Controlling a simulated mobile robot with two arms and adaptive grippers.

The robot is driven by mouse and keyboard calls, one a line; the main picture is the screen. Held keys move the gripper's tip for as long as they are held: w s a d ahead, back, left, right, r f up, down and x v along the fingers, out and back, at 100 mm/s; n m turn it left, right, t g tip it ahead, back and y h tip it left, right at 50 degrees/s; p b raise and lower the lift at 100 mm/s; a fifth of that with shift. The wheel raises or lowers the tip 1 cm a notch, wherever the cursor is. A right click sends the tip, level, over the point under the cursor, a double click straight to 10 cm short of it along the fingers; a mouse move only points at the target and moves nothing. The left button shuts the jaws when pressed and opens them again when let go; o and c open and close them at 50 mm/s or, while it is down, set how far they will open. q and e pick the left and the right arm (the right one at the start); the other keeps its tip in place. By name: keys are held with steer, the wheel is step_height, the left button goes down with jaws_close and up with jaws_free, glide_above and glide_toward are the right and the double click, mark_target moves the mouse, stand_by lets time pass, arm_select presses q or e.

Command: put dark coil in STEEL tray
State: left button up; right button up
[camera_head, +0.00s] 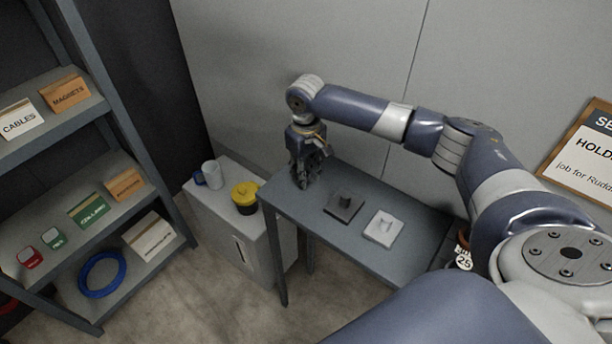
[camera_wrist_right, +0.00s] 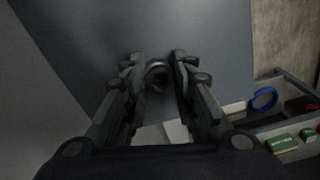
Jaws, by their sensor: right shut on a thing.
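My right gripper (camera_head: 305,180) points down over the left end of the grey-blue table (camera_head: 375,250). In the wrist view the right gripper (camera_wrist_right: 160,70) is shut on a small dark round ring-like thing, the dark coil (camera_wrist_right: 157,76), between its fingertips. The fingers hide part of the coil, and in the head view I cannot make it out. I see no tray that reads STEEL. My left gripper is not in view.
A dark square piece (camera_head: 343,206) and a light square piece (camera_head: 383,228), each with a raised block, lie on the table. A white cabinet (camera_head: 245,230) beside it bears a yellow-topped pot (camera_head: 245,197) and white cup (camera_head: 212,174). Shelves with labelled boxes stand left.

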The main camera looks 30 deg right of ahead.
steer(key=shift+s, duration=0.1)
steer(key=o, duration=0.7)
steer(key=shift+f, duration=0.1)
steer(key=shift+o, duration=0.2)
